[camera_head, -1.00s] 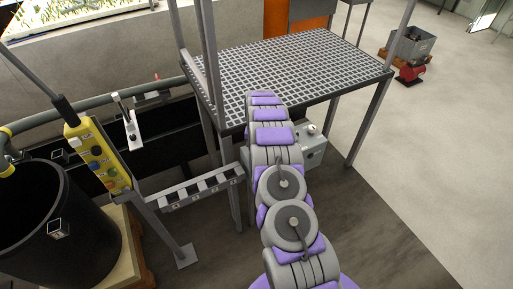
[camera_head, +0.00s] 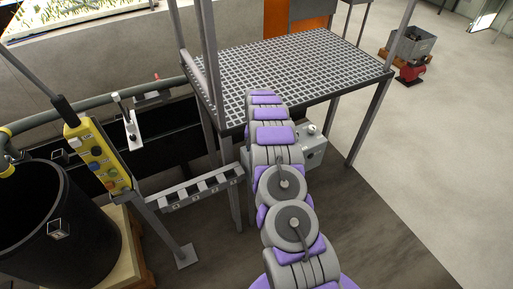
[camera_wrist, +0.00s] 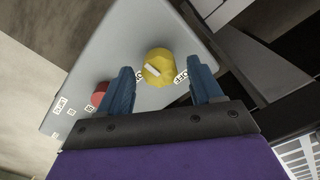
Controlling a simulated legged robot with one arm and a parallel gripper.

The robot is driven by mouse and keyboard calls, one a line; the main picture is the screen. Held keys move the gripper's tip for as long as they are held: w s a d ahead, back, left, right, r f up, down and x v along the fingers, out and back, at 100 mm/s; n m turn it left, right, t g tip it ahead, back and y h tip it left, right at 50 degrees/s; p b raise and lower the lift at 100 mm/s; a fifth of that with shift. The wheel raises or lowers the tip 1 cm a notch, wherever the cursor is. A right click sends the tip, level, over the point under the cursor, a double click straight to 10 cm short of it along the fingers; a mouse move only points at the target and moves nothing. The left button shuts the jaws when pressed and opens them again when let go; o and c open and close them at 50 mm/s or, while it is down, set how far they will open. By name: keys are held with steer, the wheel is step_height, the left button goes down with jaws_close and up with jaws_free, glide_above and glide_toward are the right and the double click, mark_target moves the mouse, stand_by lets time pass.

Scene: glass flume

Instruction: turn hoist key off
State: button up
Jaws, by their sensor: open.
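In the wrist view, a round yellow knob (camera_wrist: 158,62) with a pale bar across its face sits on a tilted grey panel (camera_wrist: 110,50). Labels lie beside the knob; one seems to read OFF. My gripper (camera_wrist: 162,76) has its two blue fingers apart, one on each side of the knob in the picture. I cannot tell whether they touch it. A red button (camera_wrist: 99,92) is left of the left finger. In the head view, my arm hides the gripper; a grey control box (camera_head: 314,150) shows behind the arm under the platform.
A grated platform (camera_head: 300,70) on legs stands above the box. At left are a yellow pendant (camera_head: 97,158) with several buttons, a black barrel (camera_head: 45,235) and a slotted metal rail (camera_head: 200,188). Open floor (camera_head: 440,150) lies to the right.

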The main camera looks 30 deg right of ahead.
step_height(320, 180, up, 17)
steer(key=p, duration=0.1)
steer(key=shift+f, duration=0.15)
stand_by(0.5)
